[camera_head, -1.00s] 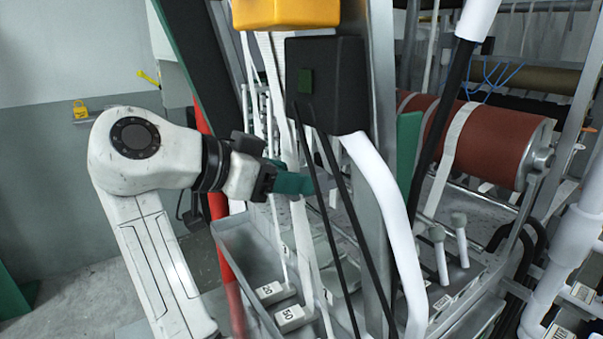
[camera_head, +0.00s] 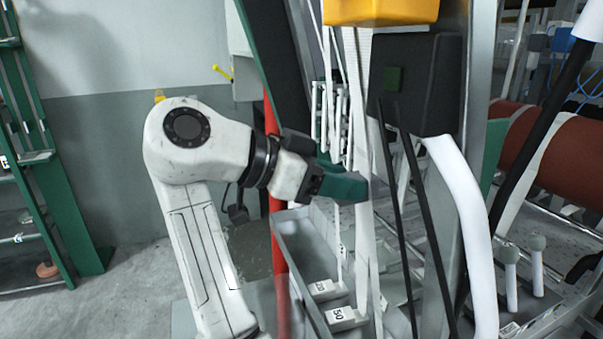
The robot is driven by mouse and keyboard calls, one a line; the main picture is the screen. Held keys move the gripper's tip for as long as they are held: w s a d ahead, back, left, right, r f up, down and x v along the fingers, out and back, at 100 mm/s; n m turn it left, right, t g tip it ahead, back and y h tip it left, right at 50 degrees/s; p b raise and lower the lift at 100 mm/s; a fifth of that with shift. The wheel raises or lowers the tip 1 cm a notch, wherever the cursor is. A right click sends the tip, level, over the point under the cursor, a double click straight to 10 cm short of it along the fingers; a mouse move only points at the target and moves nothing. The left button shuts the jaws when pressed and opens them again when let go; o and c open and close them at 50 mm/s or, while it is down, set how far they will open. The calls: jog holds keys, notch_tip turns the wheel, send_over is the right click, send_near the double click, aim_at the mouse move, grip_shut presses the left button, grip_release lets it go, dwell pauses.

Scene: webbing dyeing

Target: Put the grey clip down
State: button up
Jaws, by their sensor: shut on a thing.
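My gripper (camera_head: 345,187), with dark green fingers, is in the middle of the head view. It is shut, with its fingertips pointing right, in front of or beside the hanging white webbing (camera_head: 362,130). The grey clip cannot be made out clearly; the fingers hide what is between them. My gripper is above a long grey metal tray (camera_head: 300,262). I cannot tell whether the fingers touch the webbing.
Labelled blocks (camera_head: 342,316) lie in the tray. A red post (camera_head: 277,235) stands by its left side. A black box (camera_head: 415,85) with black rods and a white pipe (camera_head: 465,220) is close on the right. A green rack (camera_head: 60,180) stands far left, with clear floor before it.

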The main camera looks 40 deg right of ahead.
jog(key=shift+f, duration=0.1)
jog(key=w+f+n+t+y, duration=0.2)
jog(key=w+f+n+t, duration=0.4)
jog(key=f, duration=0.6)
jog(key=w+f+n+t+y, duration=0.1)
jog(key=w+f+n+t, duration=0.55)
jog(key=f, duration=0.55)
jog(key=s+a+f+n+t+y, duration=0.1)
jog(key=s+a+f+n+y, duration=0.1)
jog(key=f, duration=0.6)
jog(key=s+a+f+n+t+y, duration=0.2)
jog(key=s+a+f+n+y, duration=0.1)
jog(key=s+f, duration=0.4)
jog(key=s+a+f+n+t+y, duration=0.1)
jog(key=s+a+f+n+y, duration=0.2)
jog(key=f, duration=0.7)
jog(key=shift+s+a+t+y, duration=0.35)
jog(key=shift+s+a+y, duration=0.3)
jog(key=shift+a+y, duration=0.3)
jog(key=shift+s+a+f+n, duration=0.2)
jog(key=shift+s+f+n, duration=0.1)
jog(key=shift+s+n, duration=0.1)
grip_shut()
jog(key=shift+a, duration=0.1)
jog(key=shift+a, duration=0.1)
